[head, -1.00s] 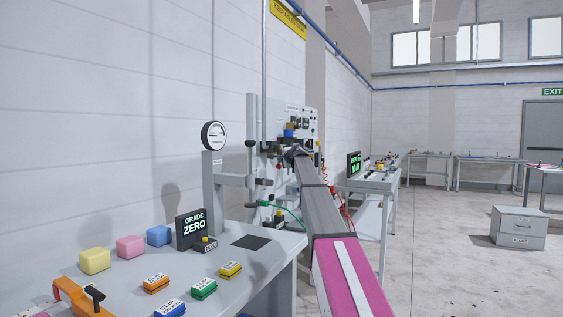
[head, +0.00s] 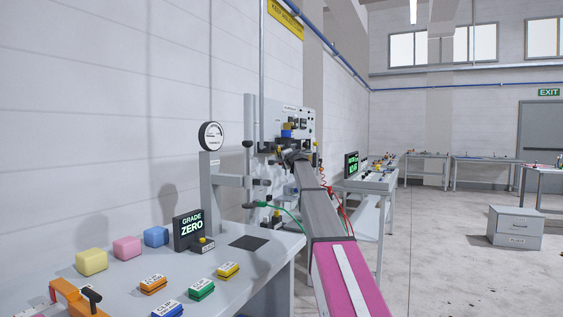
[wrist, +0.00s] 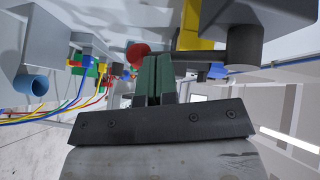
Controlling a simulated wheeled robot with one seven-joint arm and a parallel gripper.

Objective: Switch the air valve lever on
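My gripper (head: 288,152) is at the grey panel (head: 303,119) in the head view, small and partly hidden among the panel's fittings. In the wrist view, the two dark green fingers (wrist: 155,68) stand side by side with almost no gap, and nothing shows between them. A yellow bar (wrist: 191,22) with a dark cylindrical part (wrist: 242,46) beside it is just right of the fingertips. This may be the air valve lever, but I cannot tell for sure. I cannot tell whether the fingers touch it. A round red part (wrist: 137,52) shows left of the fingertips.
Coloured hoses (wrist: 55,108) hang at the left of the wrist view, near a blue pipe end (wrist: 32,85). In the head view, a bench (head: 118,285) with coloured blocks and a gauge post (head: 210,180) stands left of my arm. Open floor (head: 440,250) lies right.

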